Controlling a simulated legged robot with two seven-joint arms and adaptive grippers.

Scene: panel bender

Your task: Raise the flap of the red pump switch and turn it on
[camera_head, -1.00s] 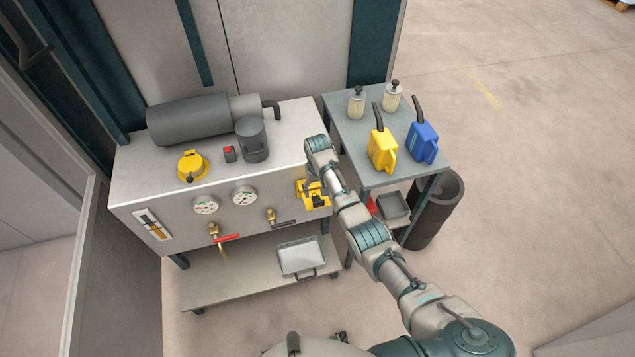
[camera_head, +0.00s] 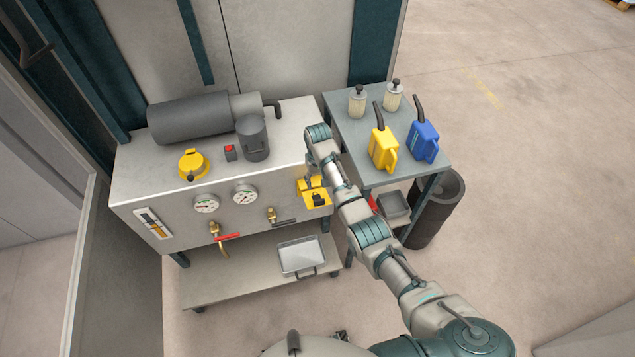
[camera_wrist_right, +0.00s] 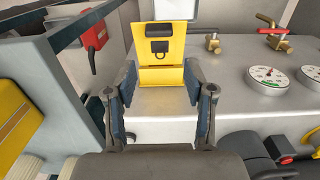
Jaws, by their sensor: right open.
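A yellow switch box (camera_head: 317,200) with a dark padlock-shaped part is on the right end of the grey cabinet's front. In the right wrist view the yellow box (camera_wrist_right: 177,49) appears upside down, with a dark slot and a yellow strip at the cabinet's top edge. No red switch shows on it; I cannot tell how far any flap is lifted. My right gripper (camera_head: 309,181) is over its upper edge. In the wrist view its fingers (camera_wrist_right: 160,75) are apart, either side of the yellow strip; contact cannot be told. My left gripper is out of view.
The grey cabinet (camera_head: 125,180) carries gauges, a red-handled valve (camera_head: 228,238), a yellow cap (camera_head: 193,164), a small red-button box (camera_head: 230,153) and a dark motor (camera_head: 188,120). A side table (camera_head: 345,125) with yellow (camera_head: 381,151) and blue jugs (camera_head: 423,143) stands close right of my arm.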

